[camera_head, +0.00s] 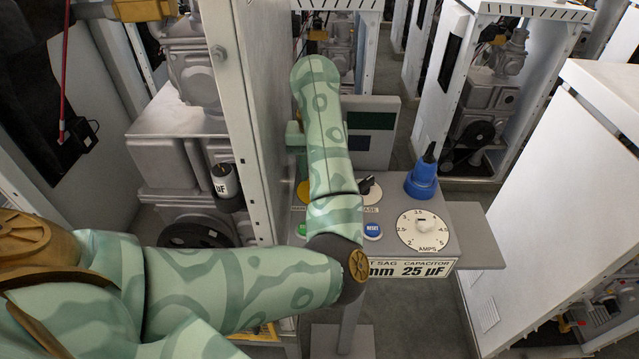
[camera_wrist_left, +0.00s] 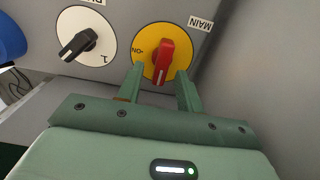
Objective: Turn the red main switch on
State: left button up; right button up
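The main switch is a red knob (camera_wrist_left: 163,52) on a round yellow plate (camera_wrist_left: 184,50), beside a MAIN label. An ON mark is printed at the plate's left in the left wrist view. The knob stands nearly upright in that picture, not turned toward the ON mark. My left gripper (camera_wrist_left: 160,70) is open, with one finger on each side of the knob's lower end. I cannot tell whether the fingers touch it. In the head view my left arm hides the red knob, and only part of the yellow plate (camera_head: 303,192) shows. My right gripper is not in view.
A black knob (camera_wrist_left: 78,44) on a white disc is beside the main switch. The panel also carries a blue RESET button (camera_head: 373,231), an AMPS dial (camera_head: 423,231) and a blue plug (camera_head: 423,176). A white cabinet wall (camera_head: 245,110) stands close at the left.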

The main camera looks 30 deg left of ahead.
pick_arm(q)
jog(key=shift+f, duration=0.4)
jog(key=shift+r, duration=0.1)
jog(key=shift+c, duration=0.3)
grip_shut()
jog(key=shift+m, duration=0.4)
jog(key=m, duration=0.3)
jog(key=shift+d+m+p, duration=0.15)
jog(key=shift+m+p, duration=0.15)
jog(key=shift+m, duration=0.1)
jog(key=m, duration=0.4)
jog(key=m+p, duration=0.1)
jog(key=m, duration=0.1)
jog(key=shift+d, duration=0.25)
